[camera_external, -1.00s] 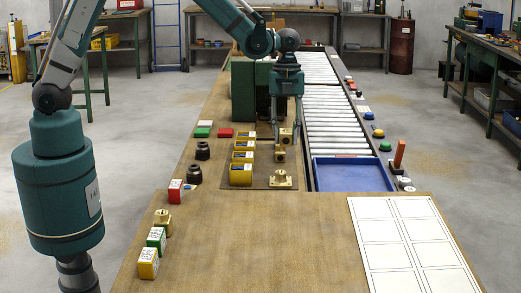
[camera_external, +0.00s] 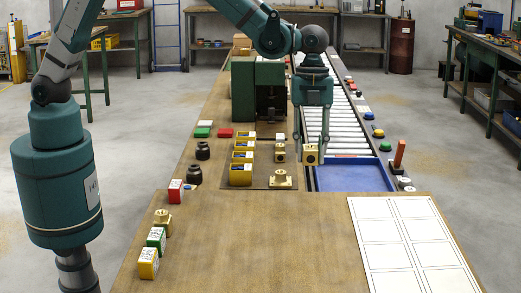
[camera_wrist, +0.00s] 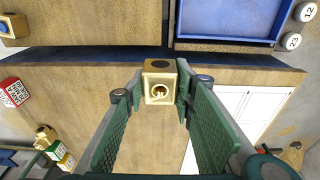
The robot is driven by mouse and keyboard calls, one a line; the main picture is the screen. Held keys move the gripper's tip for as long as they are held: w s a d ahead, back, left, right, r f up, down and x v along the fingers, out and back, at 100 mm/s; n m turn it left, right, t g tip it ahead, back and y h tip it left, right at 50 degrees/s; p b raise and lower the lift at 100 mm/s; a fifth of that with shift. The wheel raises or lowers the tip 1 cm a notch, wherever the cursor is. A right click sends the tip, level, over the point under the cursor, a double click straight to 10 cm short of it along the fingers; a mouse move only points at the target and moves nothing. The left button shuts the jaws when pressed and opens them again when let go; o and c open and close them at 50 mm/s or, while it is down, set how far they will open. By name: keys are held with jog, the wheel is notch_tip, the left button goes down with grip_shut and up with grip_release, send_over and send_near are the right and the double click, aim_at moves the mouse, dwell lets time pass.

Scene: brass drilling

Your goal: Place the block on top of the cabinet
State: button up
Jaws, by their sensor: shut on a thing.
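My gripper (camera_external: 310,157) is shut on a small brass block (camera_external: 311,154) with a round hole in its face. It holds the block near the back left corner of the blue tray. In the wrist view the block (camera_wrist: 160,72) sits between the tips of the green finger pads (camera_wrist: 158,95). A green cabinet-like housing (camera_external: 243,92) stands behind and to the left of the gripper, on the bench. I cannot tell for sure whether this is the cabinet. No block shows on its top.
The blue tray (camera_external: 352,188) lies at the near end of the roller conveyor (camera_external: 340,133). Yellow bins (camera_external: 241,175) and brass parts (camera_external: 281,180) occupy a plate left of it. An orange upright cylinder (camera_external: 399,153) stands right. The bench front (camera_external: 250,240) is mostly clear.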

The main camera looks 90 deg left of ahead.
notch_tip(320, 180, up, 3)
jog(key=p, duration=0.1)
send_over(310, 216)
jog(key=shift+a+f, duration=0.1)
jog(key=shift+a, duration=0.2)
jog(key=shift+f, duration=3.15)
jog(key=shift+f, duration=1.9)
jog(key=shift+f, duration=0.1)
jog(key=o, duration=1.2)
jog(key=shift+o, duration=0.2)
notch_tip(310, 216, up, 12)
jog(key=a, duration=0.1)
jog(key=shift+a, duration=0.25)
